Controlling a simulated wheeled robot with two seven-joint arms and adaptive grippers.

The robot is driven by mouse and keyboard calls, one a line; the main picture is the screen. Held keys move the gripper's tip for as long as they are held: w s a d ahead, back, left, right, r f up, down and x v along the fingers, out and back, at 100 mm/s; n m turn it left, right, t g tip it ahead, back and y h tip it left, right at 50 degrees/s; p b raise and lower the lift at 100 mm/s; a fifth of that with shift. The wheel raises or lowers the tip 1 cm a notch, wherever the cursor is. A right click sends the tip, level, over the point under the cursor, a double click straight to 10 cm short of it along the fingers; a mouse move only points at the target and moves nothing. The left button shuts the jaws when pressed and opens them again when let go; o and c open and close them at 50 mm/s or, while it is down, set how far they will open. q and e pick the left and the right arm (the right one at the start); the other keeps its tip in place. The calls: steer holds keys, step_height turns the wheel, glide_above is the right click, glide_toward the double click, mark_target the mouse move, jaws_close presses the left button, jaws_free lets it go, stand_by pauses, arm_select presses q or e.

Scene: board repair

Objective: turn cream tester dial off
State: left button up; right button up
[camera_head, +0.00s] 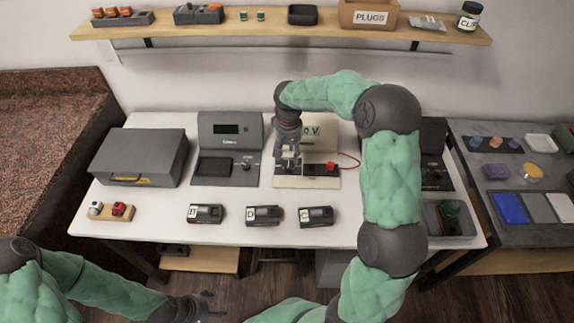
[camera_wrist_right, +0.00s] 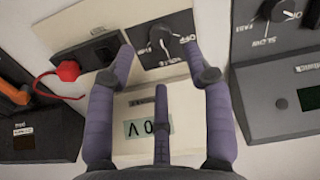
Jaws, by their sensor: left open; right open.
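The cream tester (camera_head: 305,183) stands at the middle of the white table, with a small display (camera_head: 312,132) ending in "0 V". In the right wrist view the tester appears upside down, with its display (camera_wrist_right: 147,128) below its black dial (camera_wrist_right: 163,38). The dial has white lettering, including "OFF"; its exact setting is hard to read. My right gripper (camera_head: 288,162) is open above the dial, its fingers (camera_wrist_right: 160,62) on either side of it; contact cannot be told. In the head view the gripper largely hides the dial. My left gripper (camera_head: 205,306) is open and empty, low before the table.
A red plug (camera_head: 331,166) with a red cable sits beside the dial. A grey tester (camera_head: 229,150) stands left and a dark one (camera_head: 437,165) right, partly behind my right arm. Several dark modules (camera_head: 264,215) line the front. A shelf (camera_head: 230,31) hangs behind.

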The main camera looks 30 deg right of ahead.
mark_target(288, 167)
step_height(288, 167, down, 7)
steer(key=shift+r+b, duration=0.1)
steer(key=shift+b, duration=1)
jaws_close()
